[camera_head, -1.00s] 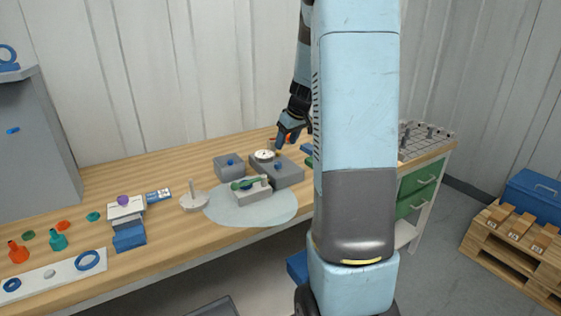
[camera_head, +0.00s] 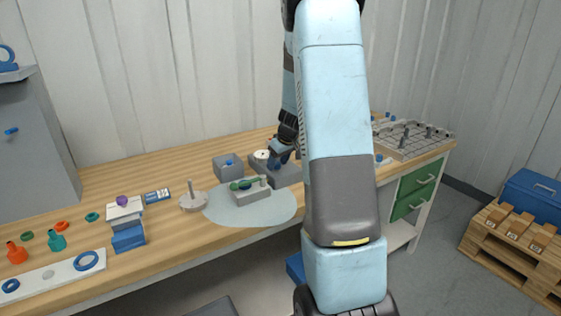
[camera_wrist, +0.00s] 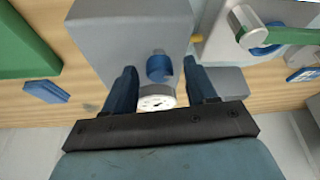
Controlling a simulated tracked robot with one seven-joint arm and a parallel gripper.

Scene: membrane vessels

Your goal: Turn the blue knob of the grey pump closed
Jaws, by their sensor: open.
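The grey pump (camera_head: 287,176) is a box on the workbench with a round white gauge (camera_head: 262,154) on it. In the wrist view the pump's grey body (camera_wrist: 125,35) fills the upper middle, with the gauge (camera_wrist: 155,98) below. Its blue knob (camera_wrist: 158,67) lies between my two blue fingertips, with a gap visible on each side. My gripper (camera_wrist: 161,72) is open and holds nothing. In the head view my gripper (camera_head: 279,160) is over the pump and hides the knob.
A smaller grey box with a blue knob (camera_head: 229,163) stands left of the pump. In front, a green-handled valve block (camera_head: 248,193) sits on a pale round mat (camera_head: 220,214). A spindle on a disc (camera_head: 193,201) and a grey rack (camera_head: 412,142) are also on the bench.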

